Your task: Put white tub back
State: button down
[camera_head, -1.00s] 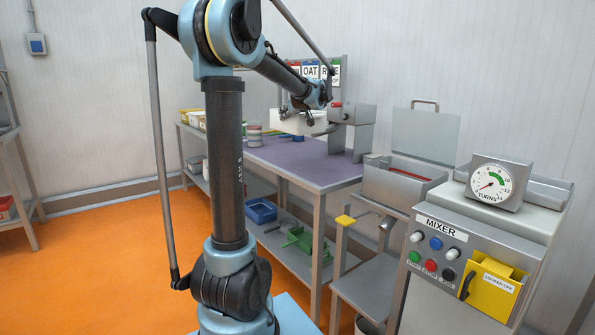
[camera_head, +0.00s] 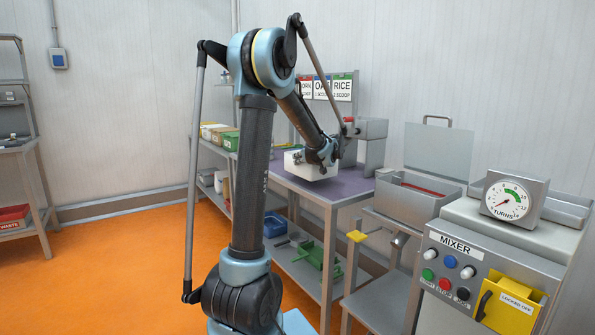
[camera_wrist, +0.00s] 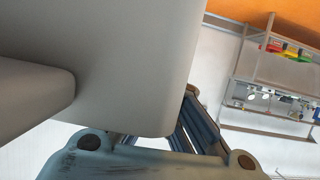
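The white tub (camera_head: 311,170) hangs at my gripper (camera_head: 322,153) in the head view, over the near edge of the purple-topped table (camera_head: 350,182). My gripper appears shut on the tub, though its fingertips are mostly hidden. In the wrist view the pale tub (camera_wrist: 140,65) fills the upper left, close to the camera, with a blue-grey part of my gripper (camera_wrist: 150,165) below it. The tub appears clear of the tabletop.
Left of the table, a rack holds a row of tubs, including a green one (camera_head: 231,140). Signs (camera_head: 322,89) and a grey device with a red knob (camera_head: 368,137) stand behind. The mixer (camera_head: 470,270) is at right. Orange floor (camera_head: 120,265) is open at left.

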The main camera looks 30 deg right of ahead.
aim_at(301, 166)
jog(key=shift+f, duration=2)
jog(key=shift+f, duration=0.1)
jog(key=c, duration=1.8)
grip_release()
